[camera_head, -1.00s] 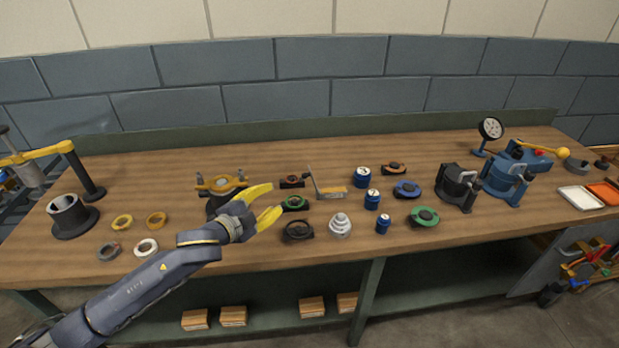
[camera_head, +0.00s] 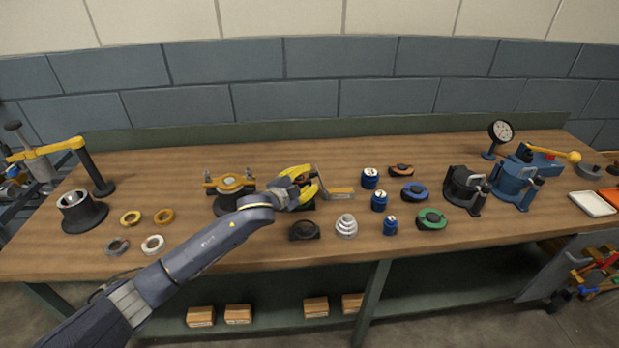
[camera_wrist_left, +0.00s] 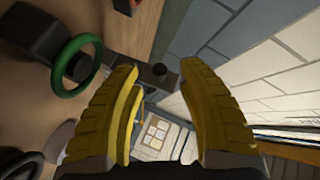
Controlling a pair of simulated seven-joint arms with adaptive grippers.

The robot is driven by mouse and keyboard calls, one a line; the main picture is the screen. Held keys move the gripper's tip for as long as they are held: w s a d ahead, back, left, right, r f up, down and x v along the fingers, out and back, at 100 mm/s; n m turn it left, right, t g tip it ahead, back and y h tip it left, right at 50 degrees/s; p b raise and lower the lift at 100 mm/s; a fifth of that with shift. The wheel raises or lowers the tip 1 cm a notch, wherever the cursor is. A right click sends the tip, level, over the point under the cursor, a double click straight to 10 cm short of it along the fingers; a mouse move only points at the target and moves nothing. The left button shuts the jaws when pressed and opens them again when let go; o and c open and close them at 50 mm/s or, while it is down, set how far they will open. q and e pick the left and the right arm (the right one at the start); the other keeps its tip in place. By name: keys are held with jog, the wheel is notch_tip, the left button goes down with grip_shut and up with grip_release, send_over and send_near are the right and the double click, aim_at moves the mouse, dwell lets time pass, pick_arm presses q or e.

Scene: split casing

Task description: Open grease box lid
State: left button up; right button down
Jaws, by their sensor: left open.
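No thing in view is clearly a grease box with a lid. A flat white box or tray (camera_head: 592,203) lies at the far right of the bench beside an orange one (camera_head: 609,195); I cannot tell whether either is the grease box or its lid. My left gripper (camera_head: 312,180) is open and empty above the middle of the bench. It hides part of the small parts below it, near an L-shaped tool with a tan handle (camera_head: 341,190). In the left wrist view its yellow fingers stand apart (camera_wrist_left: 158,72). My right gripper is not in view.
A green ring (camera_wrist_left: 78,65) lies close by in the left wrist view. Several blue weights (camera_head: 378,201), a stepped grey part (camera_head: 346,226) and round housings (camera_head: 431,218) stand to the right. A yellow-topped fixture (camera_head: 230,184) is to the left. The back strip of the bench is clear.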

pick_arm(q)
jog(key=shift+x, duration=0.9)
grip_shut()
jog(key=shift+a, duration=0.1)
